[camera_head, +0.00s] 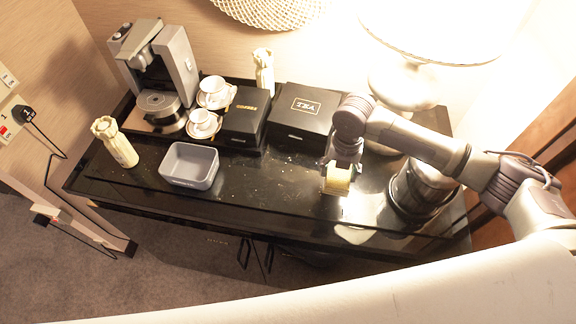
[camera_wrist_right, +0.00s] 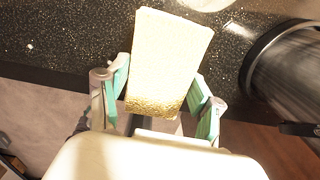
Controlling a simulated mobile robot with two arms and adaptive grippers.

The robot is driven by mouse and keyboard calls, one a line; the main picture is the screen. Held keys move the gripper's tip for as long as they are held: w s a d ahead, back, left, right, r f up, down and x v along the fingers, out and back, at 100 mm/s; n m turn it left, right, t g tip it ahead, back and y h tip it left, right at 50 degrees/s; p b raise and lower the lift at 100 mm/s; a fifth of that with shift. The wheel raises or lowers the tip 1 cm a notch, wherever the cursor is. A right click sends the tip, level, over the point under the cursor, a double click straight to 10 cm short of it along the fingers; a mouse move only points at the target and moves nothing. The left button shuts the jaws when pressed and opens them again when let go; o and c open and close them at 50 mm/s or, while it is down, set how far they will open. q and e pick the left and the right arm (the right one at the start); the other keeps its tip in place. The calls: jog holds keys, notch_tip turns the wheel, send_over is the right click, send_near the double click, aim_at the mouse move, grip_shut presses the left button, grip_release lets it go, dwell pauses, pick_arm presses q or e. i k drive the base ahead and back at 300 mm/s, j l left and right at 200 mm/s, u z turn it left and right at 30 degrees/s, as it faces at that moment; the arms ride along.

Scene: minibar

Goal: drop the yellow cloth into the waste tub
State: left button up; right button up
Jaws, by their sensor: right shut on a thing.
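The yellow cloth (camera_head: 338,181) is a small pale yellow block-like piece. My right gripper (camera_head: 338,172) is shut on it, over the right part of the black counter top. In the right wrist view the cloth (camera_wrist_right: 168,62) sits between the two green-padded fingers of my right gripper (camera_wrist_right: 160,98). How far it is above the counter I cannot tell. A grey open rectangular tub (camera_head: 189,165), which looks like the waste tub, stands at the front left of the counter, well left of the gripper. It looks empty. My left gripper is not in view.
A coffee machine (camera_head: 157,75), two white cups on saucers (camera_head: 203,124), black boxes (camera_head: 301,113) and two wrapped bottles (camera_head: 115,142) stand on the counter. A metal pot (camera_head: 420,189) is right of the gripper. The counter (camera_head: 262,185) between tub and gripper is mostly clear, with small crumbs.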

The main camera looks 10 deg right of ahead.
aim_at(199, 172)
jog(key=i+j, duration=0.1)
jog(key=j, duration=0.5)
jog(key=i+j+z, duration=0.1)
jog(key=j, duration=0.5)
jog(key=i+j, duration=0.1)
jog(key=j, duration=0.55)
